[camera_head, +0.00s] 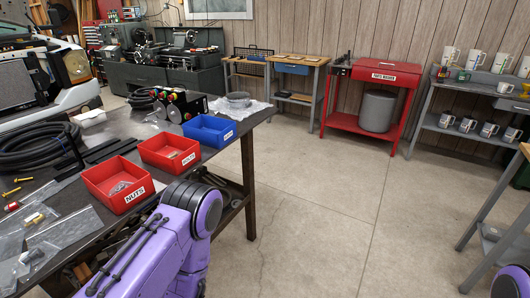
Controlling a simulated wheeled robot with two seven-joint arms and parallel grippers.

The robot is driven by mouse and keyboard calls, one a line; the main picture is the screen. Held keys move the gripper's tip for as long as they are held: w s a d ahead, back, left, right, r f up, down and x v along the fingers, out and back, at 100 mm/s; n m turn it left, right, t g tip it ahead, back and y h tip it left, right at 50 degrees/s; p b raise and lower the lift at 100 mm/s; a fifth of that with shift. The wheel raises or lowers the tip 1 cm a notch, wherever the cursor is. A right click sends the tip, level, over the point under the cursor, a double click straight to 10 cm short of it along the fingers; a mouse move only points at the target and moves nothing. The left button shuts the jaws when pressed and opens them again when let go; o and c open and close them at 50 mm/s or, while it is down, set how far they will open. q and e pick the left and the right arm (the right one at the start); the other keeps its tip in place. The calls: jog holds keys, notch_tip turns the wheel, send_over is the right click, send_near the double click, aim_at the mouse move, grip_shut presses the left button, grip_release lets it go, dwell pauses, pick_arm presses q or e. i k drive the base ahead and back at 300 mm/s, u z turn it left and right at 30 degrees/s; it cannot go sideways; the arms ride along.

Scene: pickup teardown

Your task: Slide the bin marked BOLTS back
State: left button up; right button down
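Three open bins stand in a row along the near right edge of the dark workbench. The nearest is a red bin (112,199) with a label reading NUTS and small metal parts inside. Behind it is a second red bin (158,160) with small parts in it; its label is too small to read surely. My purple arm links show at the bottom centre and bottom right corner, but neither gripper is in view.
The workbench (75,205) also holds a coiled black hose (35,145), plastic bags, loose bolts and a control box (180,105). A red parts washer (372,76) stands beyond open concrete floor.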

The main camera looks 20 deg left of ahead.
aim_at(170, 152)
jog(key=z, duration=0.25)
jog(key=i, duration=1.25)
jog(key=u, duration=2.85)
